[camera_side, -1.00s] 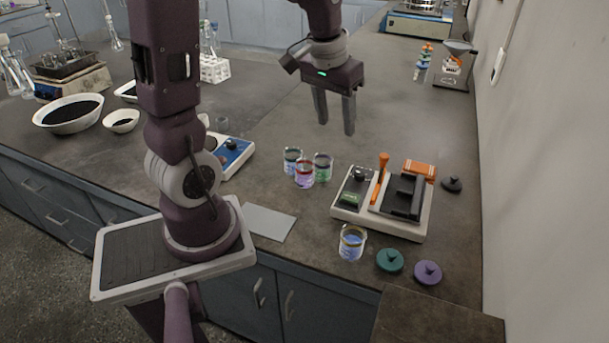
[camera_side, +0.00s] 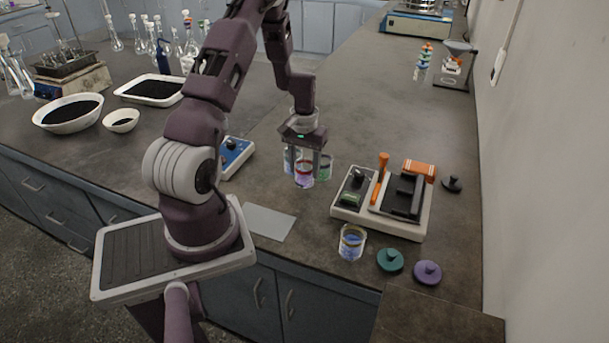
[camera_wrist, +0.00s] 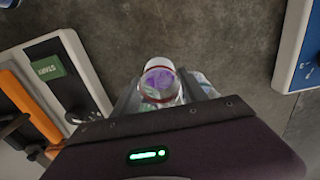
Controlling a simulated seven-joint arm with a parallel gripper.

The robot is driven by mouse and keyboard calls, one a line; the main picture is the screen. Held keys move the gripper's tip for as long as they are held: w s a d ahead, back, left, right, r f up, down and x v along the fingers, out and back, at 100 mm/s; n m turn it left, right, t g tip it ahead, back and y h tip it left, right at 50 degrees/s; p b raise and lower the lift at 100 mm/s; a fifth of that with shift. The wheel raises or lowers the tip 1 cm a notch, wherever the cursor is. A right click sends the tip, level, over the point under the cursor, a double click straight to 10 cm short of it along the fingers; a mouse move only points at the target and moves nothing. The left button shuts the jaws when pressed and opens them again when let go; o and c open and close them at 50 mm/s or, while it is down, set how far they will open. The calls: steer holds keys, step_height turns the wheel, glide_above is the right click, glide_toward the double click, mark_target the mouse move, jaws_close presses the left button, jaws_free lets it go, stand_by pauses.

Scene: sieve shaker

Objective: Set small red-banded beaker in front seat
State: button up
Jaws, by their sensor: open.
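The red-banded beaker (camera_side: 304,174), holding purple contents, stands on the bench in a tight group of beakers. My gripper (camera_side: 304,171) is open and pointing down, with its fingers on either side of this beaker. In the wrist view the red-banded beaker (camera_wrist: 160,82) shows between the open fingers; I cannot tell whether they touch it. The shaker (camera_side: 383,203) stands to the right, with a black seat frame (camera_side: 404,197), an orange lever (camera_side: 381,172) and a green START button (camera_wrist: 47,67). Which seat is the front one is unclear.
A green-banded beaker (camera_side: 325,167) and another beaker (camera_side: 289,158) stand close beside the fingers. A blue-filled beaker (camera_side: 351,243) stands before the shaker, near teal (camera_side: 390,260) and purple (camera_side: 428,272) lids. A blue-faced device (camera_side: 236,155) sits left. A grey mat (camera_side: 268,222) is bare.

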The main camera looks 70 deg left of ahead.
jaws_close()
steer(key=shift+r, duration=0.1)
